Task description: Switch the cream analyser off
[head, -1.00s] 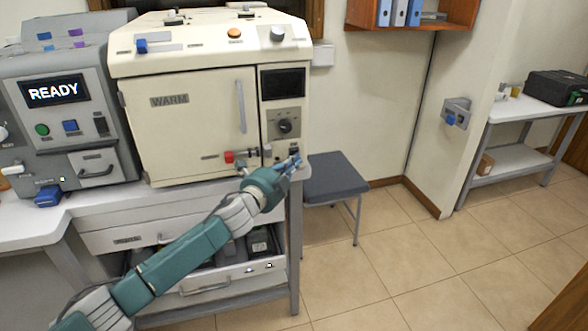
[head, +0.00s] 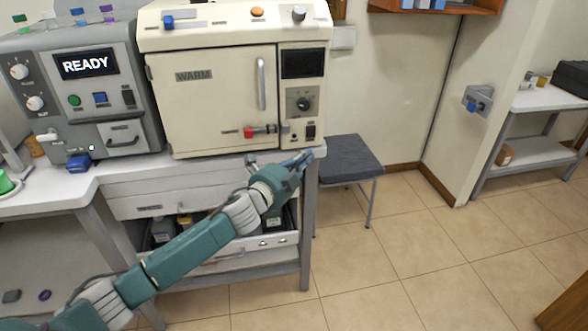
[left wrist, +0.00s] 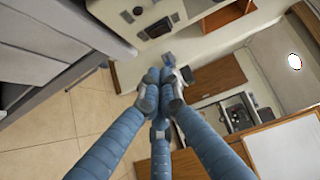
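The cream analyser (head: 215,108) stands on the bench with its door, marked WARM, closed. Its right panel has a dark, blank screen (head: 303,64), a round knob (head: 304,103) and a small black rocker switch (head: 310,131) low down. Which way the rocker is tipped is too small to tell. My left gripper (head: 303,158) is just below the switch, in front of the bench edge, with its fingers together and nothing seen in them. In the left wrist view the fingers (left wrist: 160,76) meet, below part of the cream panel (left wrist: 122,27). My right gripper is out of view.
A grey analyser (head: 60,100) showing READY stands to the left. A red-tipped handle (head: 250,132) sticks out at the cream analyser's lower front. The bench (head: 130,169) has an open drawer of bottles beneath. A grey stool (head: 348,158) stands to the right, with clear floor beyond.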

